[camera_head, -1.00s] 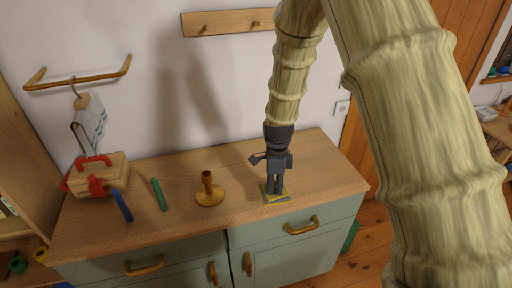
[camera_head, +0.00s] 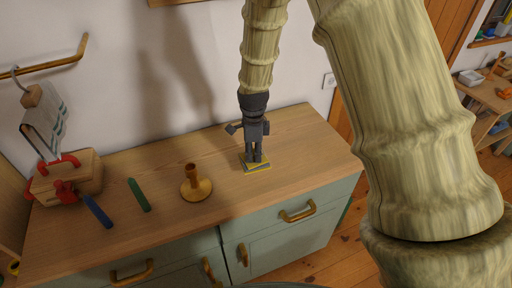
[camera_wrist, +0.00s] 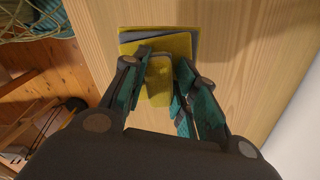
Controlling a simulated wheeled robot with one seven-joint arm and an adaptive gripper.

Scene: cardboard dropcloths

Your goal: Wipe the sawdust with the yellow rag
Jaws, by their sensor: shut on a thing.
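The yellow rag (camera_head: 247,167) lies flat near the right part of the wooden cabinet top, under my gripper (camera_head: 256,158). In the wrist view the rag (camera_wrist: 178,43) shows as a yellow square with a raised yellow part between the fingers. A grey patch shows against the yellow; I cannot tell whether it belongs to the rag. My gripper (camera_wrist: 160,78) points down and is shut on the raised part of the rag. I cannot make out sawdust in either view; the fingers and rag hide the wood beneath them.
The cabinet top (camera_head: 150,235) also bears a candle holder (camera_head: 195,187), a green stick (camera_head: 139,195), a blue stick (camera_head: 98,211) and a wooden block with red clamps (camera_head: 70,182). A striped cloth (camera_head: 45,128) hangs above the block. Bare wood lies around the rag.

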